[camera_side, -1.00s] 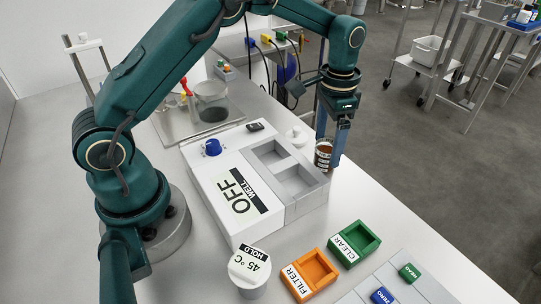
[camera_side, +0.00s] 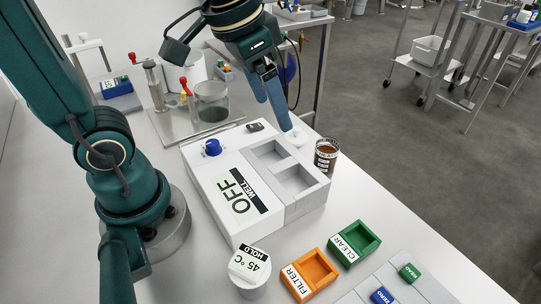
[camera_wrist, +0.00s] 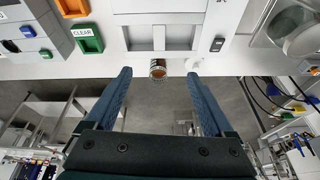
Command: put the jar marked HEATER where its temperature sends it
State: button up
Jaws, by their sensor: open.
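A small jar of brown contents with a dark lettered band (camera_side: 326,157) stands upright on the table, just right of the white well unit; I cannot read its lettering. It also shows in the wrist view (camera_wrist: 158,70), ahead of and between my fingers. My gripper (camera_side: 287,128) is open and empty, above and behind the jar, apart from it. The well unit (camera_side: 232,200) reads OFF and WELL and has two empty square recesses. A white cup (camera_side: 250,284) is marked HOLD 45 °C. An orange tray (camera_side: 322,290) marked FILTER and a green tray (camera_side: 368,249) marked CLEAR look empty.
A small white knobbed piece (camera_side: 297,138) sits behind the jar. A blue knob (camera_side: 212,147) stands on the well unit. A glass beaker (camera_side: 211,105) is at the back left. Green READ (camera_side: 410,272) and blue ZERO (camera_side: 383,296) buttons are at front right.

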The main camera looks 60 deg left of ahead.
jog(key=s+f+n+t, duration=0.1)
jog(key=s, duration=0.5)
jog(key=shift+f+t, duration=0.3)
jog(key=shift+o, duration=0.4)
jog(key=shift+s+a+f, duration=0.1)
jog(key=shift+s+f, duration=0.15)
jog(key=shift+s, duration=0.2)
